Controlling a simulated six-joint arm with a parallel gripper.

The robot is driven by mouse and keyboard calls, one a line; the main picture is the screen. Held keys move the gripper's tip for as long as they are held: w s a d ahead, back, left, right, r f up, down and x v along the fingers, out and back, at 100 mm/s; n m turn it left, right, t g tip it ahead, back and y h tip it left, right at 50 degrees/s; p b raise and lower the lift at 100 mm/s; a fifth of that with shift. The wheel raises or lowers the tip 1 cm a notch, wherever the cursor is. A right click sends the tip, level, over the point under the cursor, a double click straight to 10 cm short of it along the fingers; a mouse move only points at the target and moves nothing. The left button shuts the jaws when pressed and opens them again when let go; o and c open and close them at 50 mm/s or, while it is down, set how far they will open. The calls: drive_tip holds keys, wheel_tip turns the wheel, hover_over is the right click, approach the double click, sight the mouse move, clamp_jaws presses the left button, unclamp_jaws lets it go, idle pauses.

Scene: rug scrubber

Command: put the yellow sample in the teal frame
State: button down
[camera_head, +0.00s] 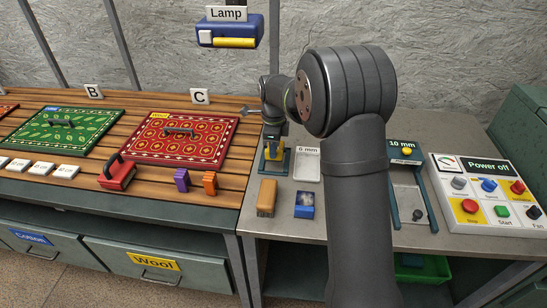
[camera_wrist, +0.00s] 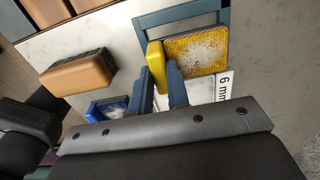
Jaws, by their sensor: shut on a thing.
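The yellow sample (camera_wrist: 198,50) is a square pad with a worn pale face, a yellow rim and an upright yellow grip (camera_wrist: 156,66) at its left. My gripper (camera_wrist: 160,78) is shut on that grip. The teal frame (camera_wrist: 180,14) shows behind and around the sample in the wrist view. The sample overlaps its near part; I cannot tell whether it rests inside or hovers above. In the head view, the yellow sample (camera_head: 273,154) is under my gripper on the grey bench, partly hidden by my wrist.
A white tray labelled 6 mm (camera_head: 307,165) is just right. A wooden brush block (camera_head: 267,197) and a blue box (camera_head: 304,205) lie in front. A 10 mm fixture (camera_head: 420,190) and control panel (camera_head: 486,190) stand further right. Rugs (camera_head: 180,137) lie on slats at left.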

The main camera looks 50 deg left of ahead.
drive_tip(key=shift+f, duration=2)
drive_tip(key=shift+f, duration=0.1)
drive_tip(key=c, duration=1.4)
unclamp_jaws()
wheel_tip(320, 180, up, 12)
drive_tip(key=shift+r, duration=0.1)
wheel_tip(320, 180, down, 12)
drive_tip(key=shift+f, duration=0.15)
drive_tip(key=shift+r, duration=1.9)
